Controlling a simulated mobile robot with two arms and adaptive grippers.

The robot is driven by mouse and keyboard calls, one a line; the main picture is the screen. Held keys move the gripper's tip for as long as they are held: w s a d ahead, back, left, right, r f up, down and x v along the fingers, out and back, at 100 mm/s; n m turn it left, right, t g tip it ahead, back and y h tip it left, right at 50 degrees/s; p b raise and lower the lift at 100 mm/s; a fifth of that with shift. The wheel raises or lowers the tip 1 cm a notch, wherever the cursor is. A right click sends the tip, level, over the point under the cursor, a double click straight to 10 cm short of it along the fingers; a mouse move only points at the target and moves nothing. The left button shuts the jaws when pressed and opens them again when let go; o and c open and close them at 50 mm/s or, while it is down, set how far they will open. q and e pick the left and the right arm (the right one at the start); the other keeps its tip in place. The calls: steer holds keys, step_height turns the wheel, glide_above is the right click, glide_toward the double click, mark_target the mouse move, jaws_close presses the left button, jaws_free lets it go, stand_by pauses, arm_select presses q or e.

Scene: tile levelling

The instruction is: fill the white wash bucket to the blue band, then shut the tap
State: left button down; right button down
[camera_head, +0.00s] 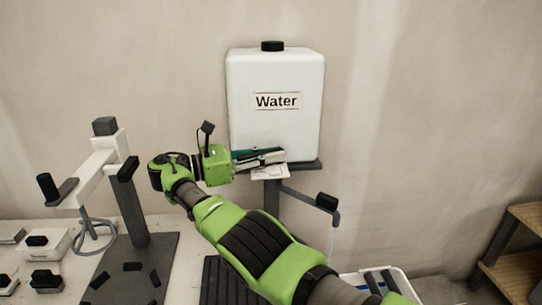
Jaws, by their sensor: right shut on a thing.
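The white water tank (277,125), labelled "Water", stands on a dark stand against the wall. A grey pipe (300,195) runs right from below it to a black tap part (326,202) and a downturned spout (336,217). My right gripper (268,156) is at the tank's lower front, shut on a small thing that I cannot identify. My left gripper is not in view.
A white and dark stand (135,205) with a mixing whisk is at left on the pale table. Several white blocks with black knobs (45,279) lie at the far left. A wooden step (518,270) is at right. A white card (270,172) is below the gripper.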

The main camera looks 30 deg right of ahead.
mark_target(271, 151)
steer(key=shift+f, duration=0.1)
steer(key=c, duration=2)
jaws_free()
steer(key=shift+o, duration=0.2)
steer(key=shift+r, duration=5)
